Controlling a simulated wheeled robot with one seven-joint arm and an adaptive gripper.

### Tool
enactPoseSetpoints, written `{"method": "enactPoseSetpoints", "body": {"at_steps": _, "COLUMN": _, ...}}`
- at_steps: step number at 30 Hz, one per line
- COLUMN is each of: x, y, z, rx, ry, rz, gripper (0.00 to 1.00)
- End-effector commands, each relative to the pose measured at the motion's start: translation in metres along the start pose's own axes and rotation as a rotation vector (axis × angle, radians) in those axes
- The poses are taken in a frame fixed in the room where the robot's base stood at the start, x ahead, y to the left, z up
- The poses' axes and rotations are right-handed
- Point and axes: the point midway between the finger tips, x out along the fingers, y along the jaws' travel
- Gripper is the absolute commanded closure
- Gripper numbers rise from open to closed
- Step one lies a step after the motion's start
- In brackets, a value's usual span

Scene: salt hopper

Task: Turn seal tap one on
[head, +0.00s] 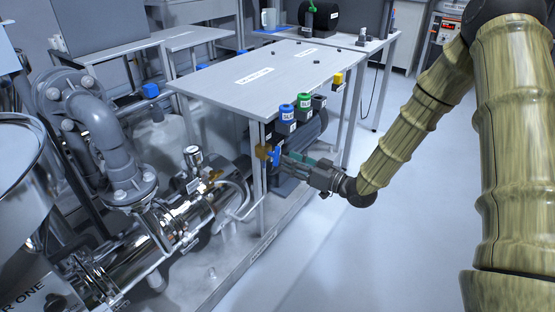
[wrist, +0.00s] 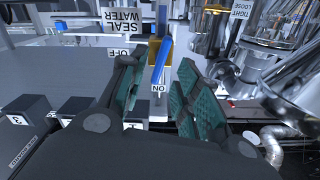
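The seal water tap has a brass body (head: 263,151) and a blue lever handle (head: 274,157). It sits on the near leg of the grey table. In the wrist view the blue handle (wrist: 162,60) shows between my fingers, slightly tilted, its lower end close to the "ON" label (wrist: 158,88). The "OFF" label (wrist: 120,53) is to the left, beside the left finger. My gripper (wrist: 160,78) is open, its teal pads apart on either side of the handle. In the head view my gripper (head: 288,163) is right at the handle; contact cannot be told.
Shiny pipework with a gauge (head: 193,156) lies left of the tap. A dark motor-like body sits under the table. The floor (head: 400,240) at right is clear.

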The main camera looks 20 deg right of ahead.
Motion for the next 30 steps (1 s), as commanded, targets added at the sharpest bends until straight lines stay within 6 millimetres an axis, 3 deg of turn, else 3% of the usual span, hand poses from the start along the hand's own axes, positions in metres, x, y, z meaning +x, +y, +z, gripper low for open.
{"method": "enactPoseSetpoints", "body": {"at_steps": 6, "x": 0.034, "y": 0.0, "z": 0.002, "rx": -0.003, "ry": -0.001, "rz": -0.002, "gripper": 0.68}}
{"method": "enactPoseSetpoints", "body": {"at_steps": 12, "x": 0.052, "y": 0.0, "z": 0.001, "rx": -0.001, "ry": 0.0, "rz": -0.001, "gripper": 0.68}}
{"method": "enactPoseSetpoints", "body": {"at_steps": 24, "x": 0.057, "y": 0.0, "z": 0.0, "rx": 0.0, "ry": -0.001, "rz": 0.0, "gripper": 0.68}}
{"method": "enactPoseSetpoints", "body": {"at_steps": 30, "x": 0.057, "y": 0.0, "z": 0.0, "rx": 0.0, "ry": 0.0, "rz": 0.0, "gripper": 1.0}}
